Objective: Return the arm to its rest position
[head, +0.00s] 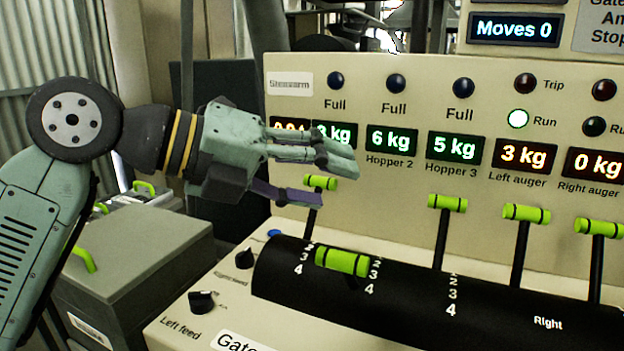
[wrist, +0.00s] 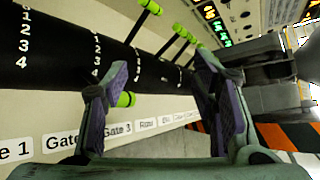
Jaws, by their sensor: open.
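My gripper (head: 338,186) is open in front of the control panel (head: 390,215), at the left of the head view. Its fingers point right and lie near an upright green-handled lever (head: 320,183); I cannot tell whether they touch it. In the wrist view my gripper (wrist: 163,72) has its two purple-padded fingers spread apart with nothing held. A green handle (wrist: 125,99) shows just beside the left finger there. My arm (head: 70,120) reaches in from the left edge, bent at the elbow.
A lowered lever (head: 342,261) sits below my gripper. More upright levers (head: 447,203) stand to the right on the black drum (head: 420,300). Knobs (head: 201,301) are at the front left. Grey bins (head: 130,250) stand below my arm. The Left auger Run lamp (head: 518,119) is lit green.

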